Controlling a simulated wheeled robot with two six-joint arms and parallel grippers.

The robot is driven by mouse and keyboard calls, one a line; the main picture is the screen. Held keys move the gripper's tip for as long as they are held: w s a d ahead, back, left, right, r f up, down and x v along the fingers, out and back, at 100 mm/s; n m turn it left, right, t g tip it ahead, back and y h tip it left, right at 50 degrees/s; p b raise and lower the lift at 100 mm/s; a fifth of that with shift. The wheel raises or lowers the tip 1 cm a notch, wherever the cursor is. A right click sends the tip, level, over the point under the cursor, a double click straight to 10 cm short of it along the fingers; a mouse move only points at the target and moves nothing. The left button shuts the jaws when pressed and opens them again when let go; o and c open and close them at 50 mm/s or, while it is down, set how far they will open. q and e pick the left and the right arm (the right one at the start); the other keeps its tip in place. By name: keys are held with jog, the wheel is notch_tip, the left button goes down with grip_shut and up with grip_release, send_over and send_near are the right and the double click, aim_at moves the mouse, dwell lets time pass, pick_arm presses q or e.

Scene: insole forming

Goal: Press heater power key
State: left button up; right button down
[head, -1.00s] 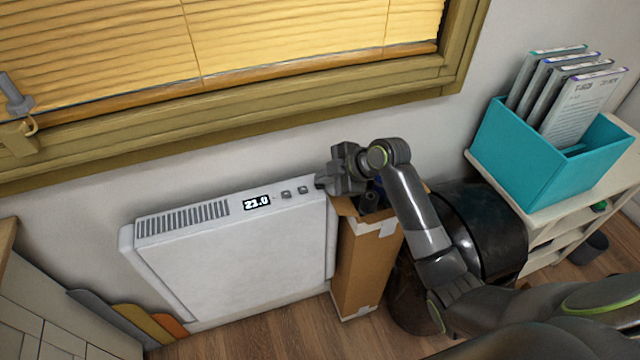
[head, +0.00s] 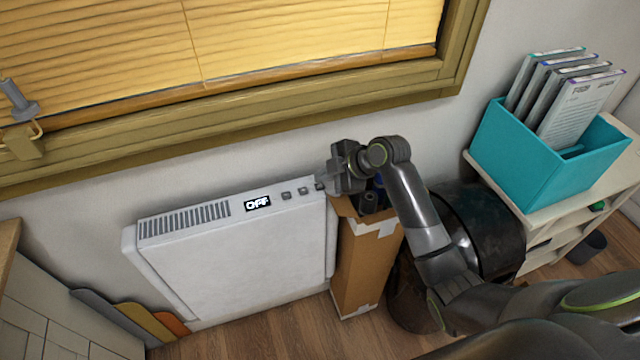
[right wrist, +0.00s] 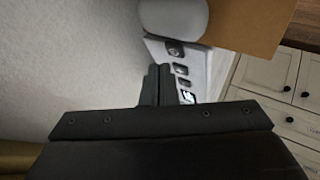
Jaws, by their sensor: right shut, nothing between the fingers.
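The white heater (head: 235,255) stands against the wall below the window. Its display (head: 257,203) reads OFF. Two square keys (head: 294,193) show right of the display, and a further key (head: 319,186) sits at the heater's right end, partly hidden by my gripper. My right gripper (head: 325,181) is shut and empty at that end, close over the top. In the right wrist view, the closed fingers (right wrist: 157,82) lie beside the row of keys (right wrist: 180,70), with the end key (right wrist: 175,50) beyond their tips. I cannot tell whether they touch. My left gripper is not in view.
A tall cardboard box (head: 365,265) stands right beside the heater, under my right wrist. A black drum (head: 485,230) is behind my forearm. A teal file box (head: 530,165) sits on the shelf at right. The wall above the heater is clear.

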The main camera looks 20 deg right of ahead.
aim_at(324, 187)
notch_tip(324, 187, up, 6)
jog(key=p, duration=0.4)
jog(key=shift+f+p, duration=0.1)
jog(key=shift+p, duration=0.2)
